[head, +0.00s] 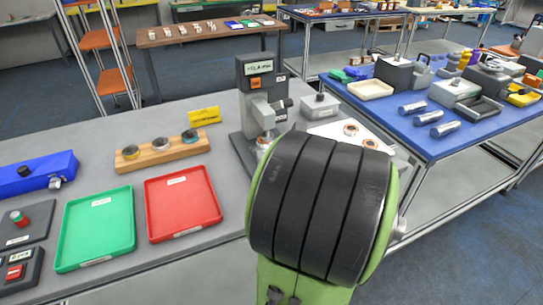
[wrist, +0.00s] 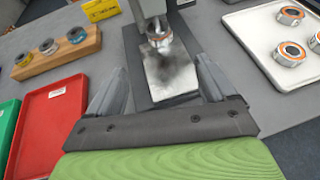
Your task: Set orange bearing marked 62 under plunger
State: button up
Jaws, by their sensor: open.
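More orange-ringed bearings (wrist: 289,53) lie on the white tray (wrist: 258,38).
A red tray (head: 182,203) and a green tray (head: 95,230) lie on the left. A grey box (head: 320,107) stands right of the press. A blue-topped table (head: 400,130) is beyond.

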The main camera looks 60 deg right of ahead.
jog(key=p+x, duration=0.3)
jog(key=shift+w+d+r, duration=0.15)
jog(key=shift+w+r, duration=0.05)
jog(key=shift+r, duration=0.1)
jog(key=w+p, duration=0.1)
jog(key=p, duration=0.3)
jog(key=shift+d+f, duration=0.3)
jog(key=shift+d, duration=0.1)
jog(key=x, duration=0.7)
jog(key=p+x, duration=0.1)
jog(key=x, duration=0.3)
jog(key=shift+f, duration=0.4)
jog(key=shift+c, duration=0.5)
